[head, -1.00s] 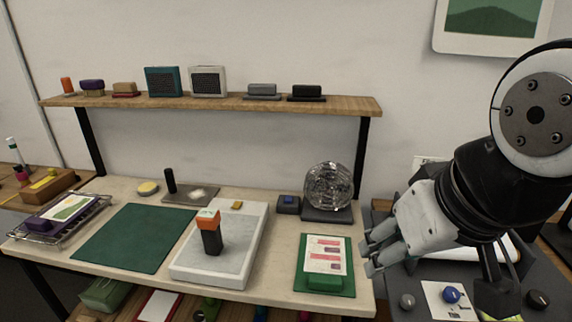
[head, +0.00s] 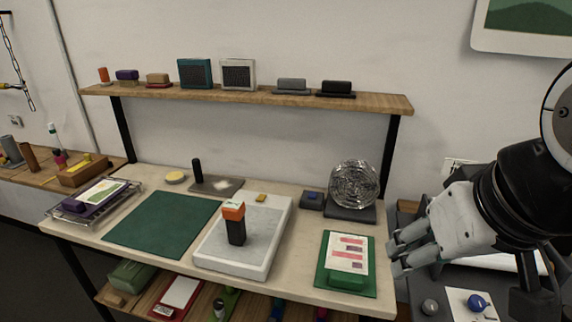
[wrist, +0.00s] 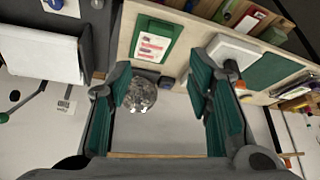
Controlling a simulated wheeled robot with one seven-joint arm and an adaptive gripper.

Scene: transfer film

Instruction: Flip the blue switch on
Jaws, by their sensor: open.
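A small dark box with a blue top, which looks like the blue switch (head: 312,198), sits at the back right of the table, just left of a round clear wire-like fan (head: 353,186). In the wrist view the box (wrist: 168,83) shows small, between my spread fingers and beside the fan (wrist: 140,96). Whether the switch is on or off is too small to tell. My gripper (head: 396,256) is open and empty, past the table's right edge, right of the green clipboard and apart from the switch. In the wrist view its teal-padded fingers (wrist: 160,80) stand wide apart.
A green clipboard (head: 363,281) lies at the front right of the table (head: 300,292). A white block (head: 270,238) bears a black and orange upright piece (head: 235,224). A shelf (head: 250,96) spans above the back. A blue knob (head: 479,301) sits on the grey surface at right.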

